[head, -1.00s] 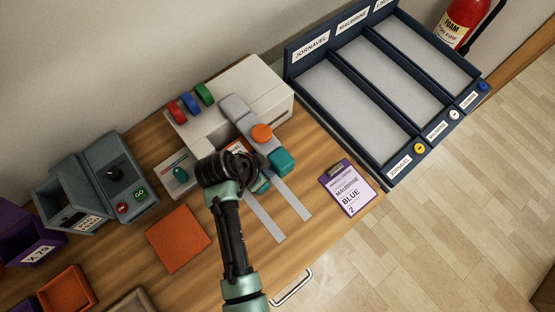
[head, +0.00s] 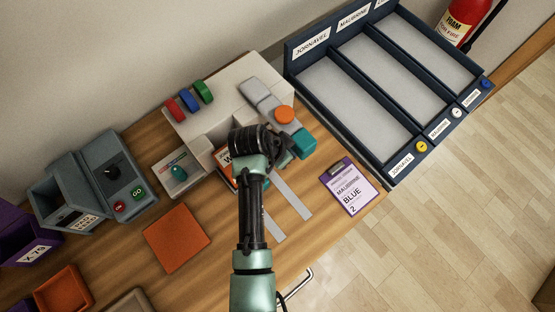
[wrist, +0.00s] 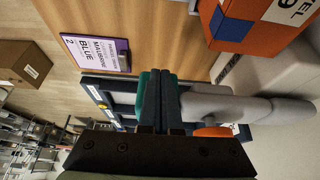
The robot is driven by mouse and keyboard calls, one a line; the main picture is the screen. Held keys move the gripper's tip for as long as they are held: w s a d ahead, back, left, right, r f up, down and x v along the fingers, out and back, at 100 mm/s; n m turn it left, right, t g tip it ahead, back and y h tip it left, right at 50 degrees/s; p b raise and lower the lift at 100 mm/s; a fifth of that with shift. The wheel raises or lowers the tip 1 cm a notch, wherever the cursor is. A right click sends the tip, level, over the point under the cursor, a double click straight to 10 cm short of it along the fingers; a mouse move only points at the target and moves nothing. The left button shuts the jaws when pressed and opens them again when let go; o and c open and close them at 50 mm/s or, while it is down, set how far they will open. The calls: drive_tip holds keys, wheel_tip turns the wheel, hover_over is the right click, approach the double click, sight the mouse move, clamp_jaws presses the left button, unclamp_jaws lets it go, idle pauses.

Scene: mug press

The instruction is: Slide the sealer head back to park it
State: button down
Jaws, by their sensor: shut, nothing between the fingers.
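The sealer head is a grey arm (head: 258,90) with an orange knob (head: 284,114) and a teal end (head: 303,143), on the white press body (head: 242,75). My gripper (head: 288,152) is shut and empty beside the teal end. In the wrist view my fingertips (wrist: 160,78) are close against the head, with a teal edge (wrist: 145,90) beside them and the grey arm (wrist: 210,106) to their right. I cannot tell whether they touch. The orange knob (wrist: 212,131) is partly hidden there. My wrist hides part of the press in the head view.
An orange-and-blue labelled box (wrist: 245,25) is by the press, mostly hidden by my arm in the head view. Two grey strips (head: 291,194) lie on the table. A purple clipboard (head: 350,190) and a dark sorting rack (head: 388,160) are to the right.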

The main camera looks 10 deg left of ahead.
drive_tip(key=shift+w+d+b, duration=0.45)
drive_tip(key=shift+w+d, duration=0.5)
drive_tip(key=shift+w, duration=0.3)
drive_tip(key=shift+s+a+r+p, duration=0.1)
drive_tip(key=shift+s+a+p, duration=0.3)
drive_tip(key=shift+s+p, duration=0.1)
wheel_tip(320, 180, up, 9)
drive_tip(key=p, duration=0.9)
hover_over(296, 145)
drive_tip(key=s+a, duration=0.1)
drive_tip(key=s, duration=0.1)
drive_tip(key=shift+w+a, duration=0.1)
drive_tip(key=shift+w, duration=0.05)
